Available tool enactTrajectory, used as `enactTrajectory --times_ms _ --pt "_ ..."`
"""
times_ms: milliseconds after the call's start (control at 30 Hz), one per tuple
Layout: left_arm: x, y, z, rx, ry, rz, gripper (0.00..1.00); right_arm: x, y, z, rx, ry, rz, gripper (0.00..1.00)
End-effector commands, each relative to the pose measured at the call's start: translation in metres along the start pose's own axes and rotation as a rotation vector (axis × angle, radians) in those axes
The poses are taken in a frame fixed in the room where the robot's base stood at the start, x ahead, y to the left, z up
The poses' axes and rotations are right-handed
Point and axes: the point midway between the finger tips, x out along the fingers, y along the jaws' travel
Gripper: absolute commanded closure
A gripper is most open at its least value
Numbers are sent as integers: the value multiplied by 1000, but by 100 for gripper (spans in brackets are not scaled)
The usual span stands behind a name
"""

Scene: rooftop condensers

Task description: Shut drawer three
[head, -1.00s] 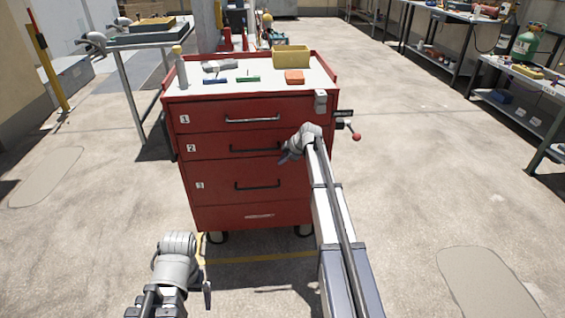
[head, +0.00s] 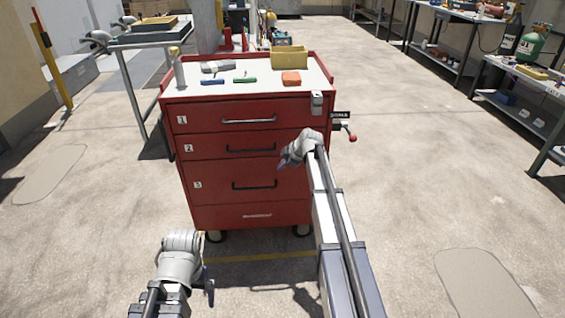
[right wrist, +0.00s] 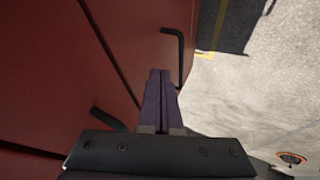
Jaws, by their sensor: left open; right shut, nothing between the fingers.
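Drawer three (head: 222,184) is the tall red front marked 3, low on the red tool cabinet (head: 258,216). It has a dark bar handle (head: 254,185) and looks about level with the fronts above; I see no clear gap. My right gripper (head: 283,163) is in front of the cabinet's right side, near the handle of drawer two (head: 225,149). The right wrist view shows its shut, empty fingers (right wrist: 161,75) close to red fronts and between two dark handles; contact is unclear. My left gripper (head: 209,287) is open, low in front of the cabinet's left side.
Drawer one (head: 200,120) is above drawer two. The cabinet top holds a yellow bin (head: 289,56), an orange block (head: 291,78) and small tools. A red-knobbed lever (head: 351,137) sticks out at its right. Open concrete floor lies to the right, with benches beyond.

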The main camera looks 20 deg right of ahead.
Motion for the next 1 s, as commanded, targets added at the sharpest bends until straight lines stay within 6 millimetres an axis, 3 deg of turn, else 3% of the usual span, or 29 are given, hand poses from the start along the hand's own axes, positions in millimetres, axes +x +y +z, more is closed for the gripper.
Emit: enactTrajectory --times_ms 33,433,600,867,1000 --pt "-12 -1 1 -1 0 0 0 -13 1 -3 0 1 -1 100" --pt "-63 -5 4 -4 -1 9 0 -78 0 -3 -1 0 -1 100" --pt "-70 -5 4 -5 -1 11 0 -87 -1 -2 -1 0 -2 100" --pt "-69 -5 4 -4 -1 12 0 -87 -1 -1 -1 0 -3 100" --pt "-87 -7 5 -4 -1 12 0 -98 -15 -26 28 -6 -37 100"
